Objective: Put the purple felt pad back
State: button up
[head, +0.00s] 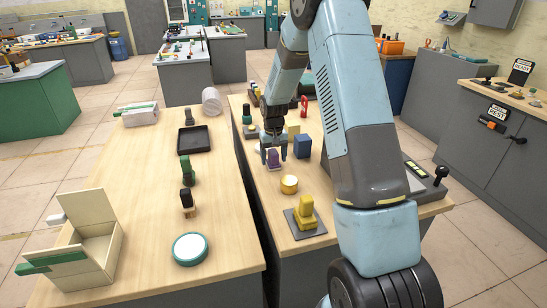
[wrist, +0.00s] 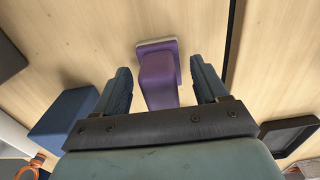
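The purple felt pad (head: 273,160) stands on the right-hand table, under my gripper. In the wrist view the purple pad (wrist: 158,78) shows a block-like purple body on a wider base with a pale edge. My gripper (wrist: 162,72) is open, with one finger on each side of the purple body. A narrow gap shows on both sides. In the head view my gripper (head: 274,146) points down over the pad, and its fingers partly hide it.
A blue block (head: 302,146) stands close to the right of my gripper. A black tray (head: 194,139) and an open box (head: 98,238) are on the left table, across a gap.

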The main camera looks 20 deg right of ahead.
aim_at(274, 151)
notch_tip(274, 151, up, 12)
jog(key=shift+r, duration=0.1)
jog(key=s+r+t, duration=0.3)
jog(key=s+r, duration=1.4)
jog(key=s, duration=0.1)
jog(key=s+r+t, duration=0.1)
jog(key=s, duration=0.6)
jog(key=s+r, duration=0.1)
jog(key=s, duration=0.6)
jog(key=s+r+t, duration=0.1)
jog(key=s, duration=0.6)
jog(key=shift+t, duration=0.3)
